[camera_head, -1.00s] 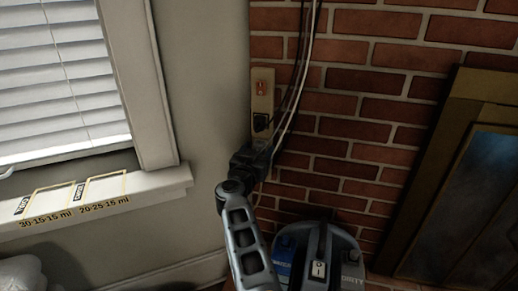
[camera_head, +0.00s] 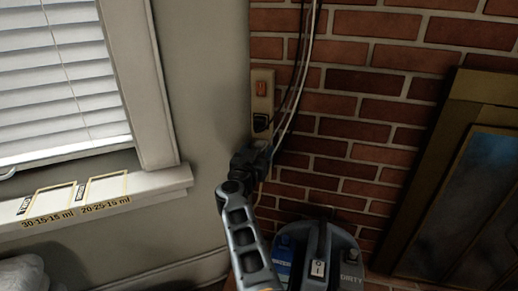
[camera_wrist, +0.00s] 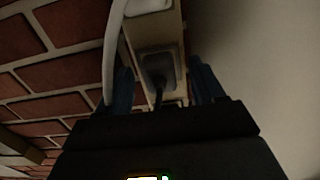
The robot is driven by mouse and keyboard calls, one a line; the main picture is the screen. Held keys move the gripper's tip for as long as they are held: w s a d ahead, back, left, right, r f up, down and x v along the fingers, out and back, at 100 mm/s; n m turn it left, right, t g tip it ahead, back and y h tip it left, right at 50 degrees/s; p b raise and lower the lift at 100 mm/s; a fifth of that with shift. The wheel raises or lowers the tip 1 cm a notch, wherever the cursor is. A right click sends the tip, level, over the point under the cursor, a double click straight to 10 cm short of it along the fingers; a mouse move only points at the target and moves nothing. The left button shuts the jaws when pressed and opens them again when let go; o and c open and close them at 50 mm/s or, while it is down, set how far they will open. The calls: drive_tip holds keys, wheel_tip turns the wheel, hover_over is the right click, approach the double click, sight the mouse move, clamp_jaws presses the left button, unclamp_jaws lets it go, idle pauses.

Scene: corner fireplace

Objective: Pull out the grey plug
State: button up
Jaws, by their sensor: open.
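The grey plug (camera_wrist: 157,66) sits in a pale outlet strip (camera_wrist: 172,32) in the wrist view, with a dark cord hanging from it. My gripper (camera_wrist: 163,82) is open, with one blue finger on each side of the plug. I cannot tell whether the fingers touch it. In the head view my gripper (camera_head: 254,158) is at the lower part of the outlet strip (camera_head: 262,92), in the wall corner. It hides that part of the strip there, and I cannot pick out the grey plug in that view.
A white plug (camera_wrist: 148,5) with a white cable is close above in the wrist view. A dark plug or socket (camera_head: 260,123) and hanging cables (camera_head: 298,75) are near my gripper. A grey-blue container (camera_head: 342,262) stands below right. A windowsill (camera_head: 155,183) juts out left.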

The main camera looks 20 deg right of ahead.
drive_tip(key=shift+p, duration=0.4)
clamp_jaws()
idle(0.7)
drive_tip(key=shift+s+a, duration=0.1)
drive_tip(key=shift+p+v, duration=2.8)
drive_tip(key=shift+v, duration=0.05)
drive_tip(key=shift+s, duration=0.1)
drive_tip(key=s+f+n+t+y+p, duration=0.1)
drive_tip(key=s+f+n+y+p, duration=0.1)
drive_tip(key=s, duration=0.6)
drive_tip(key=s+d+f+n+t+y+p, duration=0.1)
drive_tip(key=s+f+n+y+p, duration=0.1)
drive_tip(key=s+y, duration=0.3)
drive_tip(key=s+d+f+n+t+y+p, duration=0.1)
drive_tip(key=s+f+n+y+p, duration=0.1)
drive_tip(key=s, duration=1)
drive_tip(key=shift+d+n+y+p, duration=0.25)
drive_tip(key=shift+n+y+p, duration=0.35)
drive_tip(key=shift+y+p, duration=0.2)
